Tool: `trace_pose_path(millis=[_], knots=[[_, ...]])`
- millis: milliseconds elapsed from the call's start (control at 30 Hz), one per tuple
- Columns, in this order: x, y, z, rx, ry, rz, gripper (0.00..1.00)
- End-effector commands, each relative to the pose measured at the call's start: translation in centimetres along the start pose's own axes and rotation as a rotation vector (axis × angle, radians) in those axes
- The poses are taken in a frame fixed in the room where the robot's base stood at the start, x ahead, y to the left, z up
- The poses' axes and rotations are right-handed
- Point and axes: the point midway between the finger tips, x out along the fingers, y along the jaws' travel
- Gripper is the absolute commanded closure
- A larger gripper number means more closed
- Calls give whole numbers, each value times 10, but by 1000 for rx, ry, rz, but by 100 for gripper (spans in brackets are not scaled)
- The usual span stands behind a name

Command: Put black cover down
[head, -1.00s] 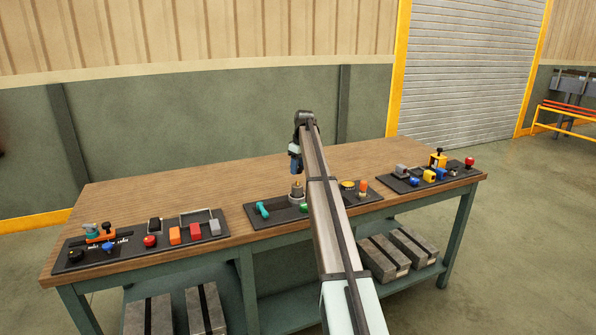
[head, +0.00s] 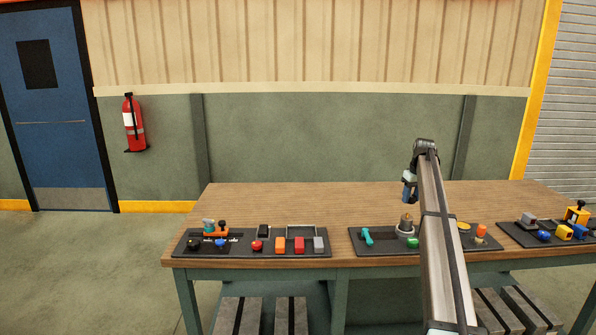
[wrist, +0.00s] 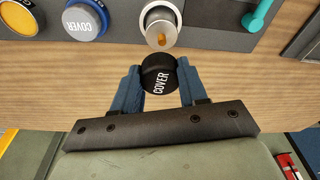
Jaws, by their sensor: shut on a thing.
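The black cover (wrist: 158,76), a round cap with white COVER lettering, is between the blue fingers of my gripper (wrist: 158,82) in the wrist view. My gripper is shut on it. The cover appears just beside a silver cylinder (wrist: 160,28) with an orange tip; I cannot tell whether they touch. In the head view my gripper (head: 408,191) hangs above the table behind the middle panel, and the cover cannot be made out there. The silver cylinder (head: 406,226) stands upright on that panel.
The wooden table (head: 300,205) is bare behind the panels. A left panel (head: 255,249) carries several coloured parts.

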Motion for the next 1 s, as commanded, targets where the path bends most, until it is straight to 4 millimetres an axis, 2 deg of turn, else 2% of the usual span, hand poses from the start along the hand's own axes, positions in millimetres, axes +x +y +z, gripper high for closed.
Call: trace_pose_path(millis=[67, 167, 333, 467, 700, 1000], knots=[[1, -2, 6, 87, 0, 14, 100], [3, -11, 24, 202, 0, 32, 100], [11, -38, 76, 366, 0, 56, 100], [22, -68, 121, 454, 0, 68, 100], [48, -147, 198, 514, 0, 78, 100], [77, -256, 282, 439, -1, 66, 100]])
